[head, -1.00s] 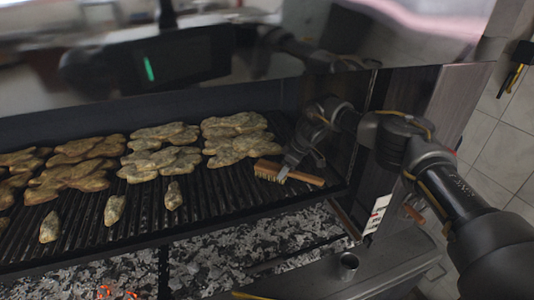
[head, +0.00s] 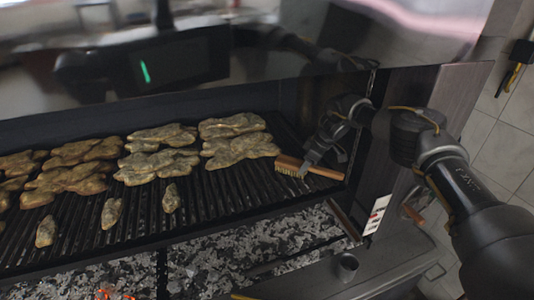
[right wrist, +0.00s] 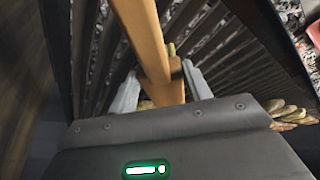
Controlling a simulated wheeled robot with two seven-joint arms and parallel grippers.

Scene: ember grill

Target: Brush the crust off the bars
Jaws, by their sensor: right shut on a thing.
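My right gripper (head: 306,168) is shut on the wooden brush (head: 326,172), near the right end of the grill. The brush's pale bristles (head: 287,170) point down at the dark grill bars (head: 236,195); I cannot tell whether they touch. In the right wrist view the brush's wooden handle (right wrist: 142,35) runs between the two fingers of my right gripper (right wrist: 163,88), with bars on both sides. I cannot make out crust on the bars at this size. My left gripper is not in view.
Several browned food pieces (head: 240,148) lie in rows left of the brush, with smaller pieces (head: 171,198) in front. Grey coals (head: 230,255) lie below the front edge. A shiny hood (head: 270,65) hangs behind. The bars at front right are clear.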

